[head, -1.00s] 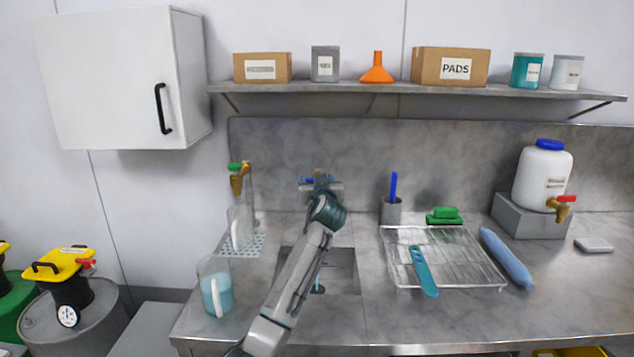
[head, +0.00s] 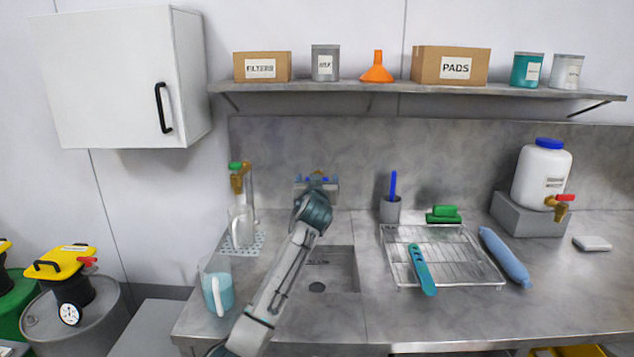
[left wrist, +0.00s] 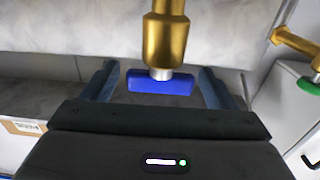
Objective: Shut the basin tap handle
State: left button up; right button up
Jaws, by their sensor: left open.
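The basin tap stands at the back of the sink (head: 340,265), mostly hidden behind my arm in the head view. In the left wrist view its brass body (left wrist: 166,38) ends in a blue bar handle (left wrist: 160,85), lying crosswise in the picture. My left gripper (left wrist: 158,78) is open, with one finger on each side of the blue handle and a gap visible on both sides. In the head view the left gripper (head: 316,184) is at the tap, its fingers hard to make out. No water stream shows in the basin now. My right gripper is not in view.
Left of the sink, a brass tap with a green handle (head: 237,178) stands over a clear jug (head: 240,227). A jug of blue liquid (head: 217,287) is at the front left. A cup with a blue brush (head: 392,200) and a wire rack (head: 460,258) stand to the right.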

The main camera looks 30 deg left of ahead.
pick_arm(q)
jog(key=shift+s+d+f, duration=0.1)
jog(key=shift+s+d, duration=0.1)
jog(key=shift+s, duration=0.1)
jog(key=b+v, duration=0.3)
jog(key=v, duration=0.7)
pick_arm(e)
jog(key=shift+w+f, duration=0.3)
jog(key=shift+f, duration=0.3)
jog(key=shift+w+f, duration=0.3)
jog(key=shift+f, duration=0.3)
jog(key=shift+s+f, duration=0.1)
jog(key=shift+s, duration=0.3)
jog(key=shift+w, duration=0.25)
